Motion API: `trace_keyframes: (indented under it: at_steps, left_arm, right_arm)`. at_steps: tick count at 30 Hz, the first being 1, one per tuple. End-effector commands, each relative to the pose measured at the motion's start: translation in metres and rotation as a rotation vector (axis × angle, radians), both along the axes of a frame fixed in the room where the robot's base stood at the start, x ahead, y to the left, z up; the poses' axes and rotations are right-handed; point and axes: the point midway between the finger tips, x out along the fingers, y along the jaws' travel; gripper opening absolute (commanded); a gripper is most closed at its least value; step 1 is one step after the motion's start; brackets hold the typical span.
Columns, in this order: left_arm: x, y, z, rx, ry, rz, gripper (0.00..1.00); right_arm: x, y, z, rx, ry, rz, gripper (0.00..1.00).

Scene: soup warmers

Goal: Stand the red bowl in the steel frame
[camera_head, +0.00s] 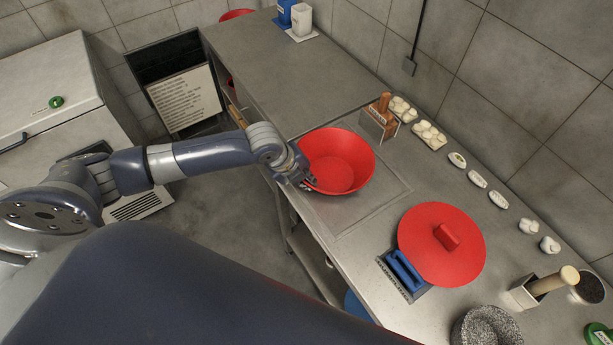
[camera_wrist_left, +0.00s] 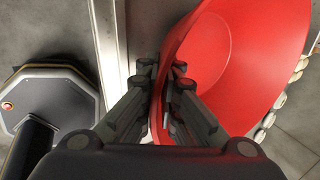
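The red bowl (camera_head: 337,160) is at the counter's front edge in the head view, open side up. It also shows in the left wrist view (camera_wrist_left: 245,60). My left gripper (camera_head: 306,181) is at the bowl's near left rim. In the left wrist view its fingers (camera_wrist_left: 163,80) lie on both sides of the bowl wall, close against it, so it looks shut on the rim. A thin rectangular outline (camera_head: 399,198) on the counter, partly hidden by the bowl, may be the steel frame; I cannot tell whether the bowl touches it. My right gripper is not in view.
A red lid (camera_head: 430,261) lies right of the bowl, beside a blue-handled tool (camera_head: 404,272). A wooden-handled holder (camera_head: 380,118) and small white dishes (camera_head: 430,134) line the wall. A stone mortar (camera_head: 487,328) stands front right. The counter's far left part (camera_head: 283,85) is mostly clear.

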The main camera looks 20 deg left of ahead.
Motion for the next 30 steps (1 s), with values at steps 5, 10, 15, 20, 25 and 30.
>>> trace_keyframes:
  at_steps: [5,10,15,20,25,30]
  left_arm:
    - [0.001,0.0,-0.007,0.0,-0.005,0.0,0.0]
    - [0.0,0.0,-0.008,0.001,-0.002,0.0,0.12]
    - [0.0,0.0,-0.008,0.001,-0.002,0.0,0.25]
    - [0.0,0.0,-0.007,0.001,-0.003,0.0,0.25]
    - [-0.001,0.002,-0.002,0.0,-0.004,-0.001,0.25]
    - [-0.009,0.008,0.019,0.001,-0.006,0.0,0.25]
  right_arm:
    - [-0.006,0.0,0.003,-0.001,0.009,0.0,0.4]
    - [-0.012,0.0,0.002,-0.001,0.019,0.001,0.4]
    - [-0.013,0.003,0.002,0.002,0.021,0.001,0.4]
    - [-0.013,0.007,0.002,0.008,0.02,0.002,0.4]
    - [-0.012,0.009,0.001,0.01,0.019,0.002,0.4]
    - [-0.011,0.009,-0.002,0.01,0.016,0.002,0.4]
